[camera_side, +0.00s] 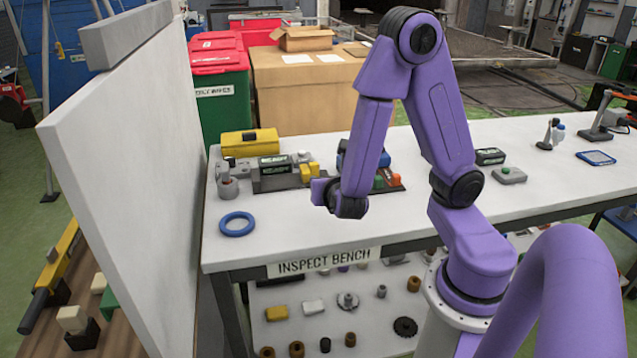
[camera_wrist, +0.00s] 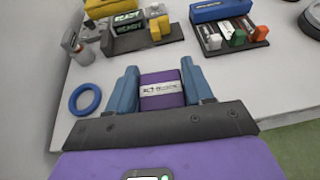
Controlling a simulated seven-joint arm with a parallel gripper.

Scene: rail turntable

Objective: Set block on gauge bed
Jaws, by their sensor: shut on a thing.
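A purple block with a white printed label (camera_wrist: 160,88) sits between the blue fingers of my gripper (camera_wrist: 160,75) in the wrist view. The fingers are shut on its two sides. In the side view the block and fingers are hidden behind my wrist. A dark fixture (camera_wrist: 150,47) with a lit display and yellow blocks stands beyond the gripper; it also shows in the side view (camera_side: 272,185). A second dark fixture (camera_wrist: 212,49) with white, green and orange pieces stands to its right. Neither bears a readable gauge bed label. The held block is apart from both.
A blue ring (camera_side: 237,224) lies on the white bench (camera_side: 270,238) near its front left. A grey device (camera_side: 228,187) and a yellow case (camera_side: 249,143) stand at the left. A tall white panel (camera_side: 130,190) rises beside the bench. The bench front between ring and arm is clear.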

